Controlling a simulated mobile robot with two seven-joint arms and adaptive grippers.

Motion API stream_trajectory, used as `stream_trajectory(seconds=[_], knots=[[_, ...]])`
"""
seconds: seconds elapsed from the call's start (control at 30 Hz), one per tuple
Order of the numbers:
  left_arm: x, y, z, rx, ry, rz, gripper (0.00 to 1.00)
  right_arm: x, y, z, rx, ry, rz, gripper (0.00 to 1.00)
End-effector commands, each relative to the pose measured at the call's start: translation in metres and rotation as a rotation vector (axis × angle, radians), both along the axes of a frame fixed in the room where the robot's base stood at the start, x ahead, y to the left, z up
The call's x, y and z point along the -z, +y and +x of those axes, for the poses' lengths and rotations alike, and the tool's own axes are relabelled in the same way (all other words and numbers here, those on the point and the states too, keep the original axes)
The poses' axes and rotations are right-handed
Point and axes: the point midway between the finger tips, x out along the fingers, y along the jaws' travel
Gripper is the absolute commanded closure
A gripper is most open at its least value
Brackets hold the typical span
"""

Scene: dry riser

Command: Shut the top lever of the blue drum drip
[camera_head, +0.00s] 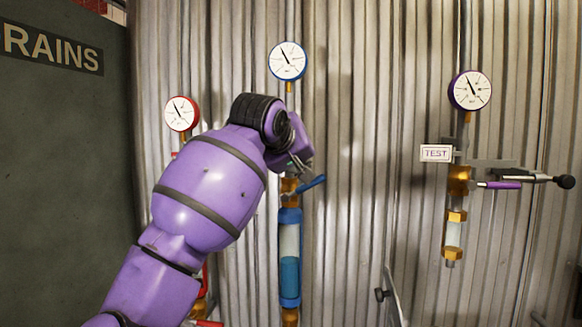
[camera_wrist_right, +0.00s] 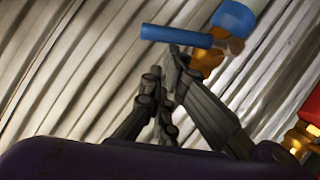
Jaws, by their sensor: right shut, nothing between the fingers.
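The blue drum drip is a vertical pipe with a clear sight section between blue collars (camera_head: 290,285), under a blue-rimmed gauge (camera_head: 288,60). Its top lever (camera_head: 312,184) is a short blue handle sticking out to the right of the brass valve, tilted slightly up. In the right wrist view the blue lever (camera_wrist_right: 176,36) lies just beyond the fingertips, beside the brass valve and a blue collar (camera_wrist_right: 233,18). My right gripper (camera_head: 301,163) is shut and empty, just above the lever; I cannot tell whether it touches. My arm hides part of the valve. My left gripper is not in view.
A red-rimmed gauge (camera_head: 182,113) with red piping stands left, partly behind my arm. A purple-rimmed gauge (camera_head: 470,90) with a TEST label (camera_head: 436,153) and purple lever (camera_head: 499,185) stands right. Corrugated wall between the right pipes is clear.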

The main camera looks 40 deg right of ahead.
Motion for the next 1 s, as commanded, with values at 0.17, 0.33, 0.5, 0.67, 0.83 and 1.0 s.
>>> stream_trajectory(seconds=[0.17, 0.33, 0.5, 0.67, 0.83, 1.0], knots=[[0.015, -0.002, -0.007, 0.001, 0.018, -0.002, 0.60, 0.011, -0.009, -0.010, 0.002, -0.122, 0.106, 1.00], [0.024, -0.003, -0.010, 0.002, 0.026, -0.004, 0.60, 0.019, -0.015, -0.017, 0.001, -0.175, 0.152, 1.00], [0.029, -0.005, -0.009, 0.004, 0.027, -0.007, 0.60, 0.025, -0.020, -0.022, 0.002, -0.174, 0.150, 1.00], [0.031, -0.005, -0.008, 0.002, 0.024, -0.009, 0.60, 0.029, -0.022, -0.026, 0.001, -0.173, 0.149, 1.00], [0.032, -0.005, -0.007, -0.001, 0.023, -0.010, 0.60, 0.030, -0.023, -0.027, 0.001, -0.173, 0.149, 1.00], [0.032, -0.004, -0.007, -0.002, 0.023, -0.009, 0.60, 0.031, -0.024, -0.027, 0.001, -0.173, 0.148, 1.00]])
